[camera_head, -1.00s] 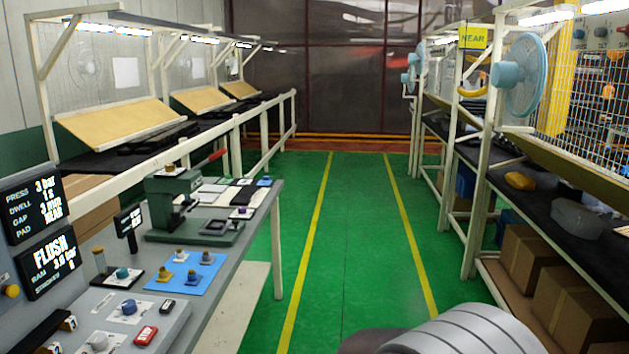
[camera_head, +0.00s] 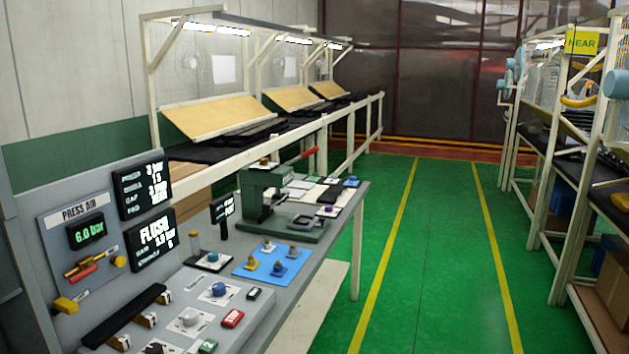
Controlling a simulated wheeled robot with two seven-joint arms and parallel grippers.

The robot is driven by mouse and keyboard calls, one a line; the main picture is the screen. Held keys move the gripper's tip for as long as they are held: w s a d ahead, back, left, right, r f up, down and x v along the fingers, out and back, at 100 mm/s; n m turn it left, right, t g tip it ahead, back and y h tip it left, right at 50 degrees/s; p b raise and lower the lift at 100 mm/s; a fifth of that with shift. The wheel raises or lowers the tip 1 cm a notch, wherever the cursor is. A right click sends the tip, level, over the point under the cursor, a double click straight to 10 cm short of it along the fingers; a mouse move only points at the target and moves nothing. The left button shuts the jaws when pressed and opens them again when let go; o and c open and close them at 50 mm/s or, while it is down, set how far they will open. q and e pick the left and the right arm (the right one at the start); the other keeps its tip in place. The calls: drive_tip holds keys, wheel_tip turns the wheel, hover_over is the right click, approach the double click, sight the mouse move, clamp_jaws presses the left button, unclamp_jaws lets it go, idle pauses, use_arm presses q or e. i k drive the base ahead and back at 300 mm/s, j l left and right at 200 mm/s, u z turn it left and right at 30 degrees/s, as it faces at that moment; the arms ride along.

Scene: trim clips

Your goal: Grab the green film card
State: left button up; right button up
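I cannot make out a green film card for certain. Several flat cards or pads (camera_head: 300,184) in white and dark tones lie behind the green hand press on the grey workbench (camera_head: 338,212), with a small blue-topped piece (camera_head: 351,182) at the far right corner. Neither of my grippers is in view.
The green press (camera_head: 266,197) with a red lever stands mid-bench. A blue mat (camera_head: 271,261) holds several knobbed pieces. Display panels (camera_head: 143,185) rise at the left. The green floor aisle (camera_head: 440,250) is clear; shelving (camera_head: 555,180) lines the right.

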sight(314, 177)
drive_tip(key=i+l+z, duration=0.1)
drive_tip(key=i+z, duration=0.4)
drive_tip(key=i, duration=1.25)
